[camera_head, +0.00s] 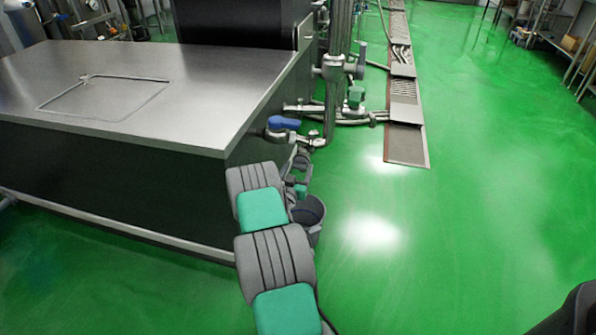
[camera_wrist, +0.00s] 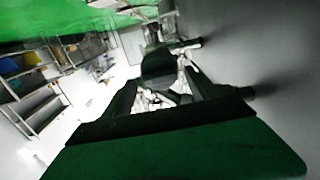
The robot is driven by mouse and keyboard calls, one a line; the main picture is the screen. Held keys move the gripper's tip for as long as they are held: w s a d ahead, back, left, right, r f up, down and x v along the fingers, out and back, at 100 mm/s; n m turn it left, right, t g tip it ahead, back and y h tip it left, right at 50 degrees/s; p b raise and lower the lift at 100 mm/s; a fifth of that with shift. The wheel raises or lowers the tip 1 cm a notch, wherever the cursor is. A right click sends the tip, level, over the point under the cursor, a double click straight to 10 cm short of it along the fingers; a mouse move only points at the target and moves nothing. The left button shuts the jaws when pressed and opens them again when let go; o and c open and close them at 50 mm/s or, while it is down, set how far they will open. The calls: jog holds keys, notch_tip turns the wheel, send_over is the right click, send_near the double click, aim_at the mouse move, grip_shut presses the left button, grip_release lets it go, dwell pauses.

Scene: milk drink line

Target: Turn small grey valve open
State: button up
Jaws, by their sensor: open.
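No small grey valve stands out clearly. In the head view a small grey fitting (camera_head: 314,133) sits on the pipe at the machine's corner, right of a blue valve handle (camera_head: 284,123); I cannot tell whether it is the valve. My arm reaches forward along the machine's right side, and its far end is just below these pipes. In the wrist view my gripper (camera_wrist: 160,80) is open, its dark fingers apart. A dark rounded part (camera_wrist: 157,64) and bright metal pipework show between and beyond them. Whether the fingers touch anything cannot be told.
A steel-topped machine (camera_head: 150,85) fills the left. A floor drain channel (camera_head: 405,145) runs away from me. Shelves (camera_wrist: 35,100) show in the wrist view.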

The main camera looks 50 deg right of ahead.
jog(key=shift+d, duration=0.1)
jog(key=c, duration=1.3)
jog(key=shift+n, duration=0.3)
jog(key=n+b, duration=0.1)
jog(key=n, duration=0.2)
jog(key=shift+w+f+n, duration=0.1)
jog(key=shift+n, duration=0.2)
jog(key=n+b, duration=0.1)
jog(key=n, duration=0.3)
jog(key=shift+w, duration=0.1)
jog(key=n, duration=0.5)
jog(key=shift+f, duration=0.1)
jog(key=n, duration=0.4)
jog(key=shift+n, duration=0.4)
